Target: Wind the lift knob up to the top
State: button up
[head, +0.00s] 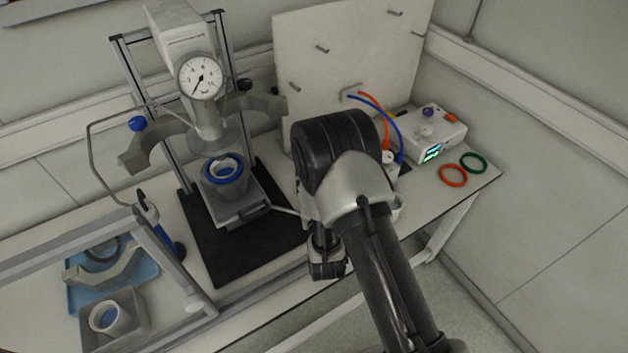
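The reactor head with its round pressure gauge (200,77) hangs on a metal frame at the back left. Below it, a grey vessel with a blue ring (223,174) stands on a lift platform (240,206), with a gap between the vessel rim and the head. A thin rod (285,210) runs from the platform's right side to behind my arm. The lift knob is not visible; my arm covers the rod's far end. My gripper's fingers are also hidden behind my arm, so I cannot see whether they touch the knob.
Curved clamp halves (152,155) stand swung out on both sides of the head. A black mat (215,265) lies under the lift. A blue tray (85,297) and another vessel (108,318) are at front left, behind a framed panel. A controller box (432,133) and rings (453,175) are right.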

jog(key=m+h+b, duration=0.1)
jog(key=h, duration=0.1)
jog(key=m+h+b, duration=0.1)
jog(key=h, duration=0.1)
jog(key=m+h+b, duration=0.1)
jog(key=h, duration=0.1)
jog(key=shift+a+f+m, duration=0.15)
jog(key=shift+a+m, duration=0.1)
jog(key=shift+m, duration=0.15)
jog(key=m+g+h+b, duration=0.2)
jog(key=m+h, duration=0.1)
jog(key=h, duration=0.2)
jog(key=shift+m, duration=0.3)
jog(key=m+g+h+b, duration=0.1)
jog(key=m+g+h, duration=0.1)
jog(key=m+g+h+b, duration=0.1)
jog(key=m+g+h, duration=0.1)
jog(key=h, duration=0.1)
jog(key=shift+w+d+h+b, duration=0.1)
jog(key=shift+d+h+b, duration=0.05)
jog(key=shift+h+b, duration=0.2)
jog(key=shift+m+g+h+b, duration=1.25)
jog(key=shift+m+g, duration=0.65)
jog(key=shift+g, duration=0.5)
jog(key=shift+d+r, duration=0.1)
jog(key=shift+r, duration=0.1)
jog(key=o, duration=1.1)
